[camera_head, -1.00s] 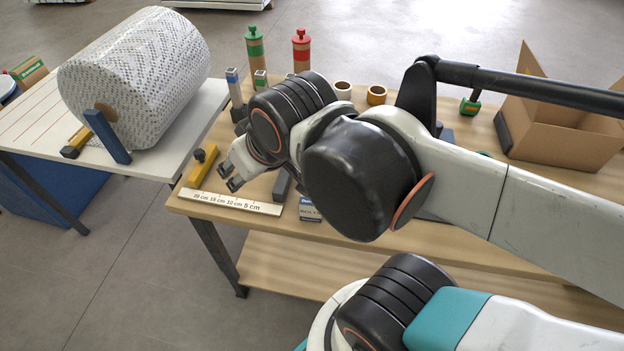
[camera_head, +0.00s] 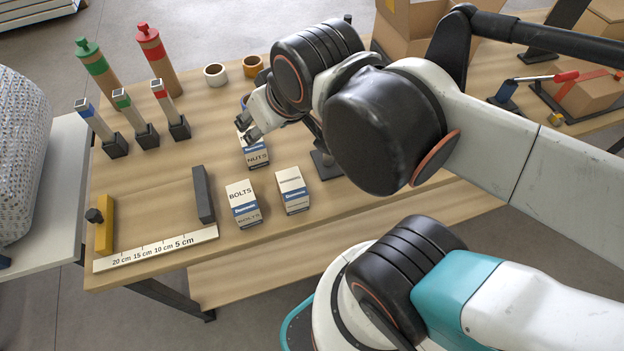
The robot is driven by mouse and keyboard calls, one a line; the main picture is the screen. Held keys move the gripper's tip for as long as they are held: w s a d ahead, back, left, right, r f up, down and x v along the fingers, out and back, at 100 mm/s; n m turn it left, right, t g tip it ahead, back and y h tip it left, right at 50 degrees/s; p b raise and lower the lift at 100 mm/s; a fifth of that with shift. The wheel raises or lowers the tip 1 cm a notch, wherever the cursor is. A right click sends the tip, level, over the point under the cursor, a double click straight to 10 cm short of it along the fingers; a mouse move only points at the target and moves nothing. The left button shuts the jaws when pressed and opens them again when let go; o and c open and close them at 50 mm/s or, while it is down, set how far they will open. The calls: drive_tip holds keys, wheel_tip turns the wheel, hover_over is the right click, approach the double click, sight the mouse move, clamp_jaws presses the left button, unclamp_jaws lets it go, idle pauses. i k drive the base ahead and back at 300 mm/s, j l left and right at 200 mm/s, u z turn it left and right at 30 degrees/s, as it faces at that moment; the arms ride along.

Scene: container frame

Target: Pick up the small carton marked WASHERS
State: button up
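Three small white-and-blue cartons stand on the wooden table (camera_head: 150,185). One is marked BOLTS (camera_head: 243,203). One behind it is marked NUTS (camera_head: 255,152). The third carton (camera_head: 291,190), right of BOLTS, has print too small to read surely; it may be the WASHERS one. My gripper (camera_head: 248,119) is at the far end of the NUTS carton, its fingers apart and hiding part of that carton's top. I cannot tell whether it touches the carton. Nothing shows held between the fingers. The third carton stands clear of the gripper, nearer the table's front edge.
A dark grey bar (camera_head: 203,194), a ruler strip (camera_head: 155,249) and a yellow block (camera_head: 104,224) lie at left. Several upright posts and tubes stand at the back left. Tape rolls (camera_head: 215,75) stand behind my gripper. Cardboard boxes (camera_head: 408,30) stand at the back right.

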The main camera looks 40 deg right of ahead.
sight(292, 190)
drive_tip(key=z, duration=0.15)
drive_tip(key=k+j+z, duration=0.35)
drive_tip(key=j, duration=0.25)
drive_tip(key=k+j+z, duration=0.75)
drive_tip(key=k+j, duration=0.1)
drive_tip(key=k, duration=0.05)
